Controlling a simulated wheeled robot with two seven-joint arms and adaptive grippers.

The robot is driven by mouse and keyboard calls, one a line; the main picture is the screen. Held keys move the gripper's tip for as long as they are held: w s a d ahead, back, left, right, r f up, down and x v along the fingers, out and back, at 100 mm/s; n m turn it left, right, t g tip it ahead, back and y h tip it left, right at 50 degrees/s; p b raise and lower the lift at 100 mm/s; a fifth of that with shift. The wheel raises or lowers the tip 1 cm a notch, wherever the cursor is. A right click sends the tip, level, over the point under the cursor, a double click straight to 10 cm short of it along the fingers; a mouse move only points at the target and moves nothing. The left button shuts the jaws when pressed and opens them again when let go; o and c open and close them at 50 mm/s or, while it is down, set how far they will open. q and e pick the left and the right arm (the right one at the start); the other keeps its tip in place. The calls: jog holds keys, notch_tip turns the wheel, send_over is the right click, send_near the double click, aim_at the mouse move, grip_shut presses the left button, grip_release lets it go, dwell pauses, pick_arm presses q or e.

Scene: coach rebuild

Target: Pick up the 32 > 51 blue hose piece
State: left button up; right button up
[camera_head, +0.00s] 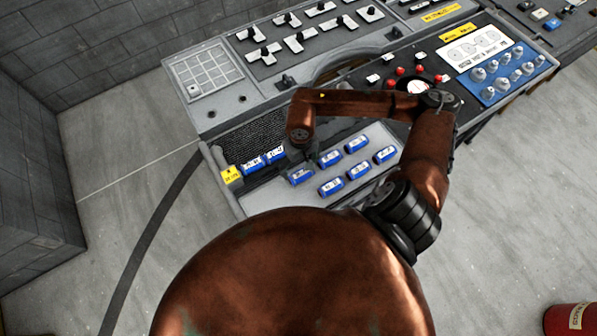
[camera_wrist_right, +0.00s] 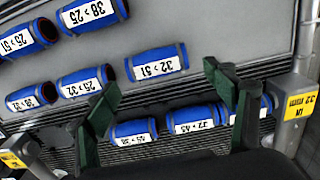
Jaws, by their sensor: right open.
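The 32 > 51 blue hose piece (camera_wrist_right: 156,62) lies on the grey panel in the right wrist view, with a white label and dark ends. In the head view it appears as the leftmost piece (camera_head: 301,177) of the upper row, partly beside my gripper. My right gripper (camera_wrist_right: 160,78) is open, its two green fingers spread to either side of the piece's lower part in the picture. Nothing is between the fingers' grip; I cannot tell the height gap. In the head view my right gripper (camera_head: 312,156) hangs over the panel's left part. My left gripper is not in view.
Other labelled blue hose pieces lie close by, including 26 > 32 (camera_wrist_right: 83,82) and 38 > 25 (camera_wrist_right: 93,14). Several sit in the black ribbed channel (camera_wrist_right: 134,131). A yellow tag (camera_head: 231,175) marks the channel's end. The console with switches (camera_head: 300,40) stands behind.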

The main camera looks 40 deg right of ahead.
aim_at(301, 172)
jog(key=shift+s+d+f+p, duration=0.15)
jog(key=shift+f+p, duration=0.15)
jog(key=shift+f, duration=0.6)
notch_tip(301, 172, down, 3)
jog(key=shift+r+p, duration=0.15)
jog(key=shift+p, duration=0.15)
jog(key=shift+d+f, duration=0.1)
jog(key=shift+f, duration=0.5)
jog(key=c, duration=0.7)
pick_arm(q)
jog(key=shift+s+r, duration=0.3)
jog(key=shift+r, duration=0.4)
pick_arm(e)
jog(key=shift+c, duration=1.4)
jog(key=shift+r, duration=0.1)
